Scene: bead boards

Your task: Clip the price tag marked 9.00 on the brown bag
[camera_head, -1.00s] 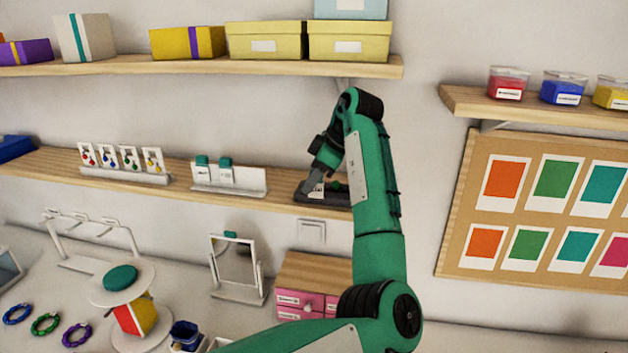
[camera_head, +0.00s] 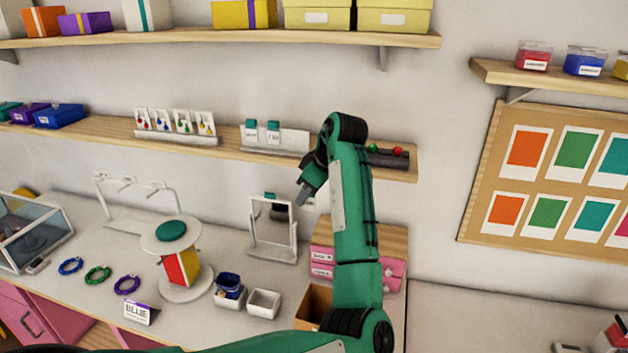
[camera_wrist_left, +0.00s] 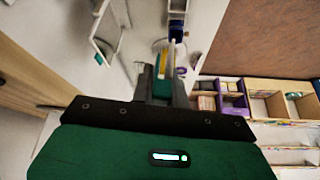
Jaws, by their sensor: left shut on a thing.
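My left gripper (camera_head: 303,192) hangs in front of the wall below the middle shelf, right of the mirror. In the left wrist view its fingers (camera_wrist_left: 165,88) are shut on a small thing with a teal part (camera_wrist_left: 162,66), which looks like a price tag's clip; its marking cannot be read. Two white tags with teal clips (camera_head: 250,124) (camera_head: 272,127) stand on a white rack on the middle shelf; their print is too small to read. An open brown thing (camera_head: 312,304), seemingly the brown bag, stands on the counter below the gripper, partly hidden by my arm. My right gripper is not seen.
The mirror (camera_head: 273,236) stands close to the left gripper. A pink-drawered box (camera_head: 322,256) is behind my arm. A white tray (camera_head: 264,303), a blue cup (camera_head: 229,284) and a round display stand (camera_head: 171,242) are further left.

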